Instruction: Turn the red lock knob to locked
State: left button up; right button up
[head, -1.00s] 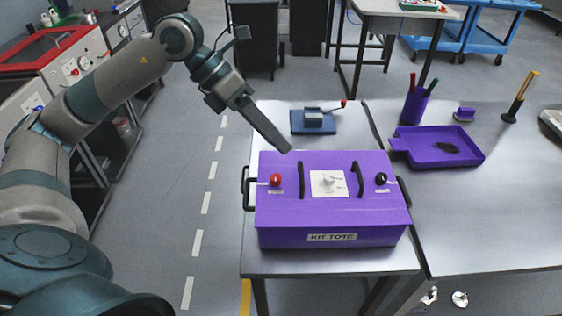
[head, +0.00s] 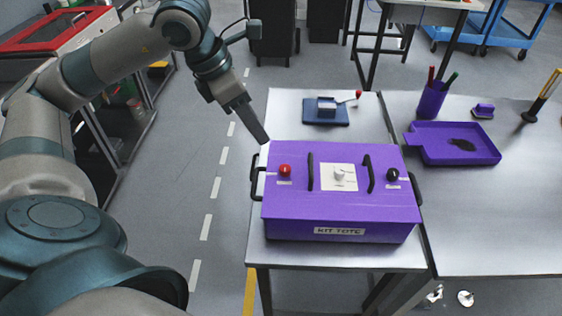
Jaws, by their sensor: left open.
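The red lock knob (head: 285,170) is on the left part of the lid of a purple box (head: 340,228) labelled KIT TOTE, with a small label below it. A black knob (head: 392,174) is on the lid's right part. A white knob on a white plate (head: 339,177) lies between two black handles. My left gripper (head: 262,138) is above and left of the box's back left corner, apart from the red knob. It is open and empty, though the gap between its fingers is hard to see. My right gripper is not in view.
Behind the box are a blue fixture (head: 326,110) with a red-tipped lever, a purple tray (head: 454,143) and a purple pen cup (head: 432,99). Black side handles stick out from the box. The metal table (head: 480,220) is clear to the right.

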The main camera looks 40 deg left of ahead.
aim_at(284, 168)
pick_arm(q)
jog(key=p+x, duration=0.4)
jog(key=x, duration=1)
jog(key=shift+w+f, duration=0.1)
jog(key=shift+f, duration=0.25)
jog(key=shift+w+d+f, duration=0.1)
jog(key=shift+w+f, duration=0.05)
jog(key=shift+f, duration=0.4)
jog(key=shift+c, duration=0.4)
grip_shut()
